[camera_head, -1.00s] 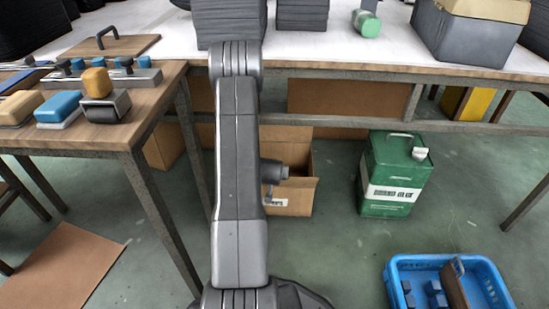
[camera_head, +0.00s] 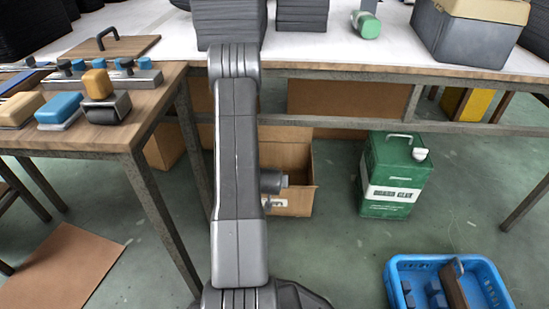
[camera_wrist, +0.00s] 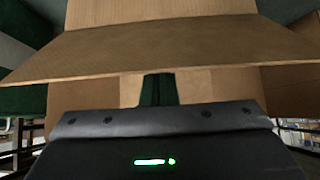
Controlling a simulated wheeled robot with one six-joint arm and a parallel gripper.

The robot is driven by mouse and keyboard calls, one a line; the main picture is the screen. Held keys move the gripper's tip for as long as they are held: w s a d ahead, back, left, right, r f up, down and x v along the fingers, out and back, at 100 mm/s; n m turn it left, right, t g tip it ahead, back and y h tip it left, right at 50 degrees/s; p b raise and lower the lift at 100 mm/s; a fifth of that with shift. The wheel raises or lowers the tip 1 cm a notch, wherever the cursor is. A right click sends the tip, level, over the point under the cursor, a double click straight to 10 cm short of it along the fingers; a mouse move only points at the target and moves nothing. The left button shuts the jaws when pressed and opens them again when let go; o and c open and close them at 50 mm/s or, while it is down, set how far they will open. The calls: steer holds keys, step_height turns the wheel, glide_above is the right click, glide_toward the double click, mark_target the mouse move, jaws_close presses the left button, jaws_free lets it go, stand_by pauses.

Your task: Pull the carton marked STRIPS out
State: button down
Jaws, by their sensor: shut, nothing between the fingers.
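An open brown carton (camera_head: 297,205) stands on the floor under the long table, partly hidden behind my arm. A small white label shows low on its front, but I cannot read its marking. In the wrist view, a wide cardboard flap (camera_wrist: 160,50) stretches across the picture, with more cardboard behind and below it. My gripper (camera_wrist: 158,77) is shut and empty, its dark fingertips just below the flap's near edge. I cannot tell whether they touch it. In the head view the fingers are hidden; only a grey wrist part shows in front of the carton.
A green canister (camera_head: 393,180) stands to the carton's right, and a blue crate (camera_head: 410,265) sits nearer on the floor. The long table's edge and rail (camera_head: 350,124) run above the carton. A side table (camera_head: 150,125) stands at left. Floor in front of the carton is clear.

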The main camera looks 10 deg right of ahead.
step_height(320, 180, up, 6)
steer(key=s+p, duration=0.2)
steer(key=shift+s+a+r+p, duration=0.15)
steer(key=shift+s+a+p, duration=0.15)
steer(key=shift+a, duration=0.1)
steer(key=shift+w+d+f+b, duration=0.15)
steer(key=shift+w+f+b, duration=0.4)
steer(key=shift+f, duration=0.65)
steer(key=shift+w+d+f+b, duration=0.15)
steer(key=shift+w+f+b, duration=0.3)
steer(key=shift+f, duration=0.7)
steer(key=shift+w+d+f+b, duration=0.15)
steer(key=shift+w+f+b, duration=0.4)
steer(key=shift+f, duration=0.65)
steer(key=shift+s, duration=0.1)
